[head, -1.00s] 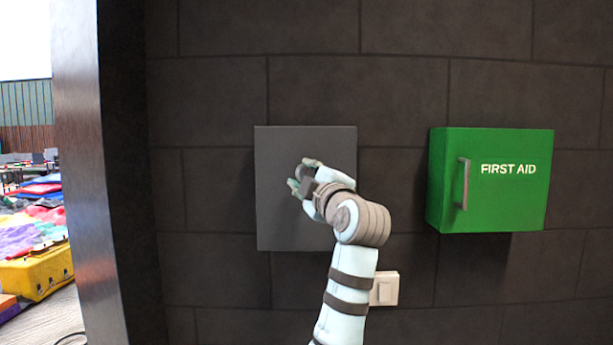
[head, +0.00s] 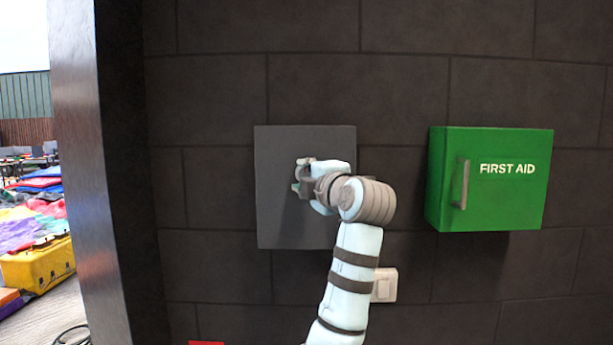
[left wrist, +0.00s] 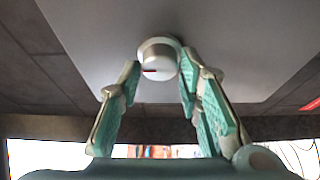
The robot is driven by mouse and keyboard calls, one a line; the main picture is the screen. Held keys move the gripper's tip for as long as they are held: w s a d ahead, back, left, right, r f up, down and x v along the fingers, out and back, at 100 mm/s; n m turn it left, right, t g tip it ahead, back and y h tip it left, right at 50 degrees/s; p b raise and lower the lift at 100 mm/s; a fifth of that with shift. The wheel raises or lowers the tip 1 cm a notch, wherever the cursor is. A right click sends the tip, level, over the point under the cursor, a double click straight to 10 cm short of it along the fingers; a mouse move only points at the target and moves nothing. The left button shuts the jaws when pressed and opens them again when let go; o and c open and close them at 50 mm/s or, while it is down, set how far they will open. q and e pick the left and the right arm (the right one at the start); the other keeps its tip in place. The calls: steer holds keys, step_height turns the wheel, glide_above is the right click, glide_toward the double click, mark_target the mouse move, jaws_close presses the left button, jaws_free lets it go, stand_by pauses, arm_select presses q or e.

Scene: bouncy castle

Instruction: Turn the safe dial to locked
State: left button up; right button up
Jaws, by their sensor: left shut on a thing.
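The safe (head: 275,215) is a flat grey square box on the dark wall, left of centre in the head view. Its grey front also fills the upper part of the left wrist view (left wrist: 95,30). The dial (left wrist: 158,62) is a round pale knob with a short dark mark, which points left in the left wrist view. My left gripper (head: 303,178) is at the safe's front, shut on the dial, with teal-padded fingers (left wrist: 158,82) on both sides of it. In the head view the gripper hides most of the dial. My right gripper is not in view.
A green first aid box (head: 488,190) with a handle hangs to the right of the safe. A white switch (head: 384,285) is on the wall below, beside my left arm. A pillar (head: 85,180) stands at the left. A red thing (head: 206,343) barely shows at the bottom edge.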

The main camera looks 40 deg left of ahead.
arm_select(q)
steer(key=shift+r, duration=0.1)
steer(key=o, duration=1.1)
steer(key=v, duration=1.1)
steer(key=shift+s+d, duration=0.2)
steer(key=shift+d, duration=0.15)
